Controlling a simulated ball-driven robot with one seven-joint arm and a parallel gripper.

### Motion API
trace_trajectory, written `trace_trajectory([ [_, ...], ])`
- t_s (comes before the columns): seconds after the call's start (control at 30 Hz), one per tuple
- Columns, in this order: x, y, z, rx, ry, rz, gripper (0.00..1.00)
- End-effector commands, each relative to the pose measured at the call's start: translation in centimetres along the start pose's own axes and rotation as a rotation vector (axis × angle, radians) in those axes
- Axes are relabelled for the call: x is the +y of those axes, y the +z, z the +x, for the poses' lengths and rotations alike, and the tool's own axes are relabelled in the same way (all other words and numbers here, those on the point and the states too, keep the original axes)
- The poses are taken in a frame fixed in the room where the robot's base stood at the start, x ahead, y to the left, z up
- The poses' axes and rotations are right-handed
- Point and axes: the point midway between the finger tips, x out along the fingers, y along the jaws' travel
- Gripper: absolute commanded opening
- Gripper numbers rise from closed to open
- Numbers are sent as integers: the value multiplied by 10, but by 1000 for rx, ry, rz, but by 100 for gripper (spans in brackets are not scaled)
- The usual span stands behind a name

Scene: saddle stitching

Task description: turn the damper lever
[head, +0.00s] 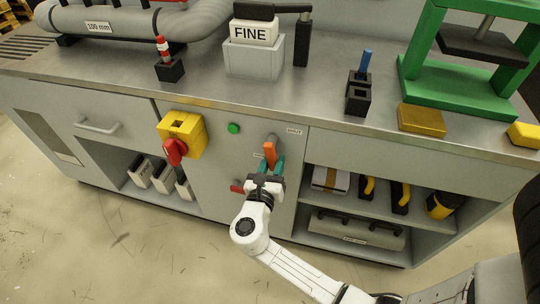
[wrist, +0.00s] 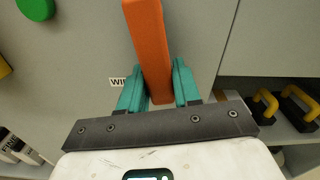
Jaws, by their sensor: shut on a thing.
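The damper lever (head: 270,153) has an orange handle and sits on the grey front panel of the bench, right of the green button. In the wrist view the orange handle (wrist: 147,45) stands between my teal fingers. My gripper (head: 269,168) is shut on the lower part of the handle. A label reading "SHUT" (head: 294,132) is to the upper right of the lever. Another label (wrist: 119,82) beside the lever is partly hidden by my finger; "WI" shows on it.
A yellow switch box with a red handle (head: 182,136) and a green button (head: 234,128) are left of the lever. A small red part (head: 237,188) shows beside my wrist. Open shelves with yellow-handled tools (head: 400,197) lie to the right. The floor in front is clear.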

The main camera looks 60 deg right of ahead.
Motion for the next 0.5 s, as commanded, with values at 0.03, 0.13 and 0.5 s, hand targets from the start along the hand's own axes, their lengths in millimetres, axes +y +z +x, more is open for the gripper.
trace_trajectory([
  [0.03, -4, 7, 0, 2, 0, -38, 0],
  [0.13, -8, 7, 0, 2, -1, -105, 0],
  [0.5, -18, 5, 0, 1, 0, -294, 0],
])
